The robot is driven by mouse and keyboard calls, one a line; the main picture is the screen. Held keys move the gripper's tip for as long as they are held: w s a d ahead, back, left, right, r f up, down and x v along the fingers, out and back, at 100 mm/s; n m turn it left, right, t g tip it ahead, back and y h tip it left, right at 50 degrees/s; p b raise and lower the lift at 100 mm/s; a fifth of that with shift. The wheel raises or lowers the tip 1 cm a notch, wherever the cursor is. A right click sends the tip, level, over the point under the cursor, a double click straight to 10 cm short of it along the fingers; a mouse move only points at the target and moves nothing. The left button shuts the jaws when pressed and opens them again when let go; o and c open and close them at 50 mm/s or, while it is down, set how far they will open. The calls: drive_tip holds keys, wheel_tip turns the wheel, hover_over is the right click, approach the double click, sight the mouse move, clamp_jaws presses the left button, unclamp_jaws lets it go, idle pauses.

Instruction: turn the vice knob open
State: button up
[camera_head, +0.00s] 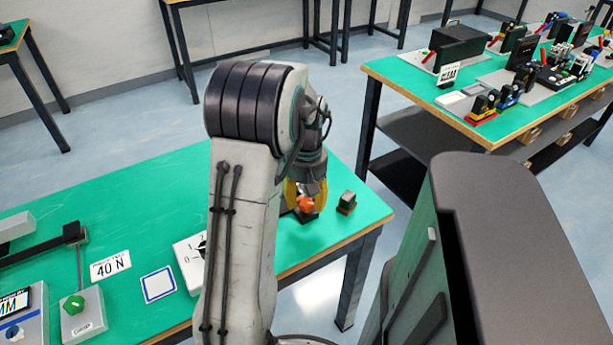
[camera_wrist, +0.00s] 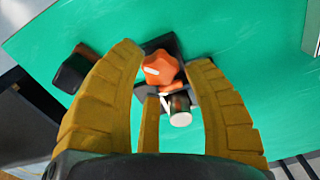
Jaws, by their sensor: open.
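The vice has an orange star-shaped knob (camera_wrist: 160,67) with a white mark on its top. In the wrist view it sits on a dark base (camera_wrist: 168,43), between and just beyond my gripper's yellow fingers. A short cylinder with a pale end (camera_wrist: 180,118) lies close below the knob. My gripper (camera_wrist: 166,72) is open, its fingers spread to either side of the knob; I cannot tell whether they touch it. In the head view the orange knob (camera_head: 305,204) shows beside the yellow fingers near the table's right end, and my arm hides part of the area.
A small dark block (camera_head: 347,201) stands on the green table (camera_head: 150,205) right of the vice; it also shows in the wrist view (camera_wrist: 74,70). A white dial plate (camera_head: 188,262), a "40 N" card (camera_head: 110,267) and a green-knobbed box (camera_head: 83,318) lie to the left.

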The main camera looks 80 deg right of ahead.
sight(306, 203)
wheel_tip(306, 203, up, 10)
drive_tip(key=shift+f, duration=0.25)
idle(0.9)
